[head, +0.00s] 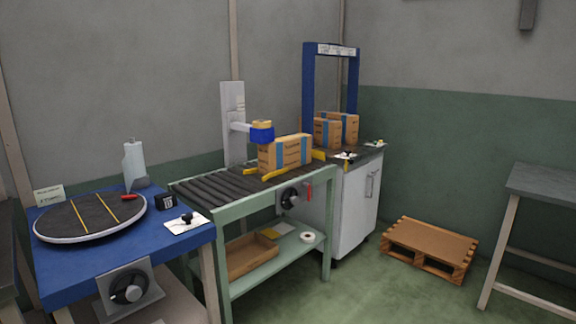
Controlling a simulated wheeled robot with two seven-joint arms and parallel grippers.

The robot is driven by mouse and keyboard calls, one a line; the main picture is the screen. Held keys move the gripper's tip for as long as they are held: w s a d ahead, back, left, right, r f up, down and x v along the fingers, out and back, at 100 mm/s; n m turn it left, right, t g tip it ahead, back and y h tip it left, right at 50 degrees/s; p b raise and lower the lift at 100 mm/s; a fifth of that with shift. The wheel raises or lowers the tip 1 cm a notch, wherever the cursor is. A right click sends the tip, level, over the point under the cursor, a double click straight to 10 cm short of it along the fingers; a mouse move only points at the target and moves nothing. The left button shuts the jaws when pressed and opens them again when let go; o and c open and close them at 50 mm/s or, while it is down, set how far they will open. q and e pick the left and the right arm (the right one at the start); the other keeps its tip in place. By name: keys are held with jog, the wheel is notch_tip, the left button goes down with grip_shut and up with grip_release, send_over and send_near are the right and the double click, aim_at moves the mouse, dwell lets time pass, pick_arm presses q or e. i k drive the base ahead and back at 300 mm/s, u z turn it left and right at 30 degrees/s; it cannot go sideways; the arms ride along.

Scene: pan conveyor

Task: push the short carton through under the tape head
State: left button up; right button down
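A brown carton (283,154) with a blue stripe stands on the roller conveyor (222,186), between yellow guide rails (262,178). The blue tape head (262,134) with a yellow top sits on an arm from a pale upright post (234,150), at the carton's left end. I cannot tell the gap between head and carton. Two more cartons (322,134) with blue stripes stand farther back by a blue arch (309,85). I cannot tell for certain which carton is the short one. Neither of my grippers is in view.
A blue table (62,279) with a round turntable (90,216) stands at the left. A wooden pallet (430,245) lies on the floor at right.

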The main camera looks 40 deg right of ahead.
aim_at(293, 151)
jog(key=z, duration=1.4)
jog(key=i, duration=1.35)
jog(key=u, duration=0.6)
jog(key=i, duration=0.95)
jog(key=u, duration=0.9)
